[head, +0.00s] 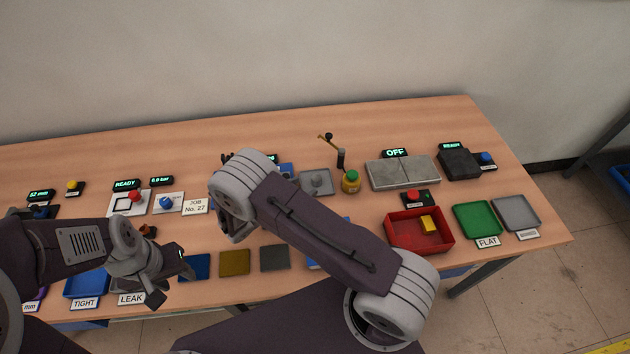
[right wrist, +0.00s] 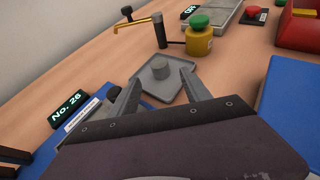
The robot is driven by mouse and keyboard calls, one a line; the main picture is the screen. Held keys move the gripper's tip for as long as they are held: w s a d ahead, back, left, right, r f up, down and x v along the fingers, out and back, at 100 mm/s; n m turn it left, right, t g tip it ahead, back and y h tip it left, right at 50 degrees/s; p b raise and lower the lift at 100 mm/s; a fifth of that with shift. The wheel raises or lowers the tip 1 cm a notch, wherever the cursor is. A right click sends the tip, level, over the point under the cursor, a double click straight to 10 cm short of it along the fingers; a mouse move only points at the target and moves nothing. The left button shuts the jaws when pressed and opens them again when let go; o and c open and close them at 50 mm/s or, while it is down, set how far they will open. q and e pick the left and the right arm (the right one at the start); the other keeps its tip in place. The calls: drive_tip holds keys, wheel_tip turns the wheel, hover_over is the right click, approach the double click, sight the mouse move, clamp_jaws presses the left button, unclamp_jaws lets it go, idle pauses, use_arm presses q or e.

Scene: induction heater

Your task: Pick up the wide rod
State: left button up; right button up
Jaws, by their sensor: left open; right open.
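A short, wide grey cylinder, which looks like the wide rod (right wrist: 160,67), stands upright on a square grey tray (right wrist: 158,88) in the right wrist view. The rod also shows in the head view (head: 317,178), on the grey tray (head: 325,190) right of my right wrist. My right gripper (right wrist: 158,78) is open and empty. Its two fingers point towards the tray, with the rod between and just beyond their tips in the picture; I see no contact. In the head view my right arm largely hides this gripper. My left gripper (head: 172,280) is open and empty above the table's front left.
A brass arm on a post (right wrist: 160,30) and a yellow container with a green top (right wrist: 199,40) stand behind the tray. A grey slab (head: 402,172), a red bin (head: 419,232) with a yellow block, and a green tray (head: 477,219) lie to the right. The table's back strip is clear.

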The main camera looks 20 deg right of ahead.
sight(313, 182)
drive_tip(key=shift+w+d+f, duration=0.2)
drive_tip(key=shift+w+d, duration=0.1)
drive_tip(key=shift+d, duration=0.05)
drive_tip(key=p+x, duration=0.1)
drive_tip(key=x, duration=0.4)
drive_tip(key=shift+d, duration=0.15)
clamp_jaws()
